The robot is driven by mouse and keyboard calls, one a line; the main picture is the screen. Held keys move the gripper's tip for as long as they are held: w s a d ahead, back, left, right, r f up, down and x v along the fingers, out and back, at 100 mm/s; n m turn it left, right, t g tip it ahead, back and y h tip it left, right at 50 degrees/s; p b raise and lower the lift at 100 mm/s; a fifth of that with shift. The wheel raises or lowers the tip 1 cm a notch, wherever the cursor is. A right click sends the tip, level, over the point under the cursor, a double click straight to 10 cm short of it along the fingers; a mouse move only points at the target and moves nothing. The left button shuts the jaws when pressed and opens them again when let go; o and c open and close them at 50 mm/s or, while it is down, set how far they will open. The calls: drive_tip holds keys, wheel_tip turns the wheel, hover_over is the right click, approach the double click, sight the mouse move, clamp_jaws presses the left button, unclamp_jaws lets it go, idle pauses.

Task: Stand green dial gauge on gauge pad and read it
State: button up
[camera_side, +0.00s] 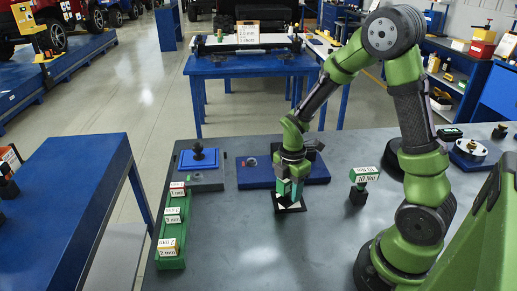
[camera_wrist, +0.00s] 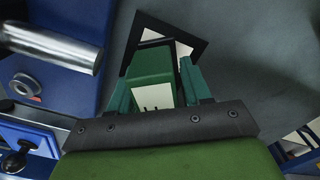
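The green dial gauge (camera_wrist: 153,75) is a green block with a white face low on its near side in the wrist view. It sits between the teal fingers of my gripper (camera_wrist: 157,88), which look closed against its two sides. In the side view my gripper (camera_side: 290,187) points down at the gauge pad (camera_side: 291,207), a black-edged square with a white middle on the grey bench. The pad (camera_wrist: 195,35) also shows around and behind the gauge in the wrist view. The gauge is over the pad; whether its base touches is hidden. Its reading is not legible.
Just behind the pad is a blue plate (camera_side: 255,178) with a metal cylinder (camera_wrist: 50,45). A green rack (camera_side: 171,260) with labelled blocks stands left. A labelled green block on a black stand (camera_side: 358,190) stands right. The bench front is clear.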

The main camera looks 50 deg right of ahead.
drive_tip(key=shift+o, duration=0.9)
wheel_tip(320, 180, up, 12)
drive_tip(key=shift+r, duration=0.2)
drive_tip(key=s+a+r+m+t+y, duration=0.2)
drive_tip(key=s+a+r+m+t, duration=0.5)
drive_tip(key=m, duration=1.2)
drive_tip(key=s+a+r, duration=0.1)
drive_tip(key=a+r, duration=0.2)
drive_tip(key=shift+s+m, duration=0.3)
